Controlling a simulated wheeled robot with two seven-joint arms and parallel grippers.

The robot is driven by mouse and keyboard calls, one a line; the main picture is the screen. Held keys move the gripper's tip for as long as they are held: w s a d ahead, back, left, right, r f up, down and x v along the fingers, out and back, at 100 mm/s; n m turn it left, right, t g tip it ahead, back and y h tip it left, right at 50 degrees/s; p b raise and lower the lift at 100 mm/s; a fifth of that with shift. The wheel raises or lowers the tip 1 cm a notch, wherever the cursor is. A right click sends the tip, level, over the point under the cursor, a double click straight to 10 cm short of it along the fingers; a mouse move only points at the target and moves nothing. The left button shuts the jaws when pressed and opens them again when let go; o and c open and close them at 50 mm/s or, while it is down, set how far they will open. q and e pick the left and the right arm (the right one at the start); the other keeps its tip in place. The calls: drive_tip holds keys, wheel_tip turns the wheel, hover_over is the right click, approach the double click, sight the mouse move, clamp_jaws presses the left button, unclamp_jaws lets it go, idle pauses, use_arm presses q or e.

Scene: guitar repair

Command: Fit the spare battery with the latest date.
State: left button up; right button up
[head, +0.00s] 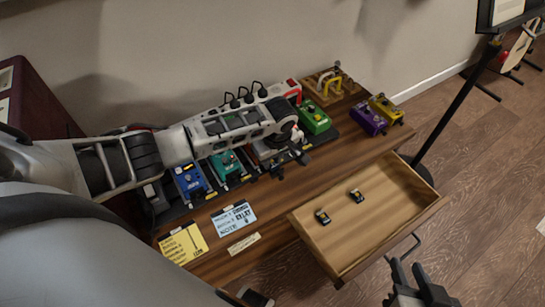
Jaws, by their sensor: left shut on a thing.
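Two small dark batteries lie apart in the open wooden drawer (385,223): one nearer the left (322,216), one further back (356,196). Their dates are too small to read. My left gripper (287,165) is over the pedal row, low beside a pale pedal (262,151) that my arm partly hides. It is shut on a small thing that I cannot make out. My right gripper (407,272) is at the bottom edge, in front of the drawer, with its fingers apart and nothing seen between them.
Blue (190,182), teal (227,164) and green (314,118) pedals stand on a dark board. Purple (369,119) and yellow (386,108) pedals stand at the right. A yellow note (183,244), a blue note (233,216) and a cream strip (244,243) lie in front. A stand (455,105) rises at right.

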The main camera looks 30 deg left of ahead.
use_arm(q)
drive_tip(key=shift+f, duration=0.4)
idle(0.4)
drive_tip(key=o, duration=1.5)
drive_tip(key=shift+c, duration=0.2)
